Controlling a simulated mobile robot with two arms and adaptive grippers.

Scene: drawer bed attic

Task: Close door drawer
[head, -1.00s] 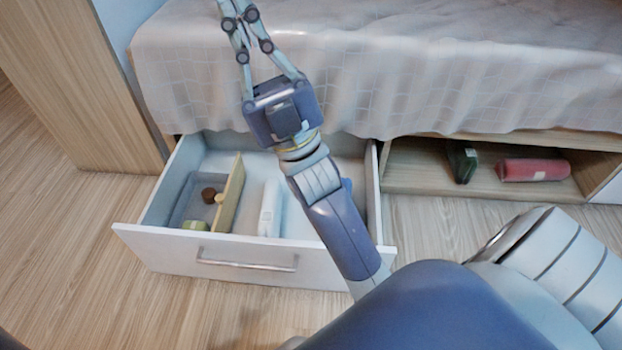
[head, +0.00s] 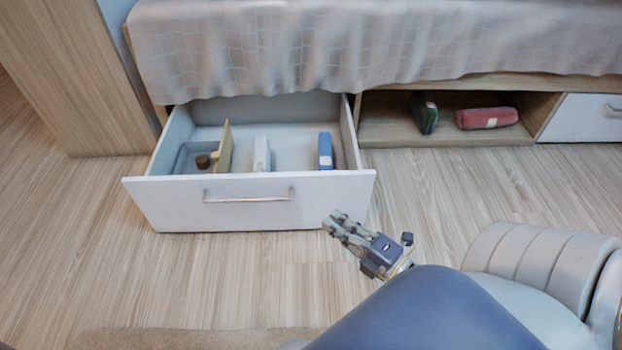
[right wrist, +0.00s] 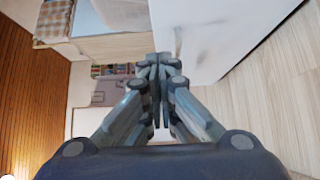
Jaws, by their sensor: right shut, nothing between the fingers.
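The white drawer (head: 160,205) under the bed is pulled out in the head view, with a silver bar handle (head: 249,197) on its front. My right gripper (head: 334,220) is shut and empty, just in front of the lower right part of the drawer front. I cannot tell whether it touches. In the right wrist view the shut fingers (right wrist: 159,68) show beside a white panel (right wrist: 220,40). My left gripper is not in view.
The drawer holds a blue item (head: 325,151), a white item (head: 262,154) and a wooden divider (head: 225,147). An open shelf (head: 385,131) to the right holds a dark item (head: 424,114) and a red case (head: 486,118).

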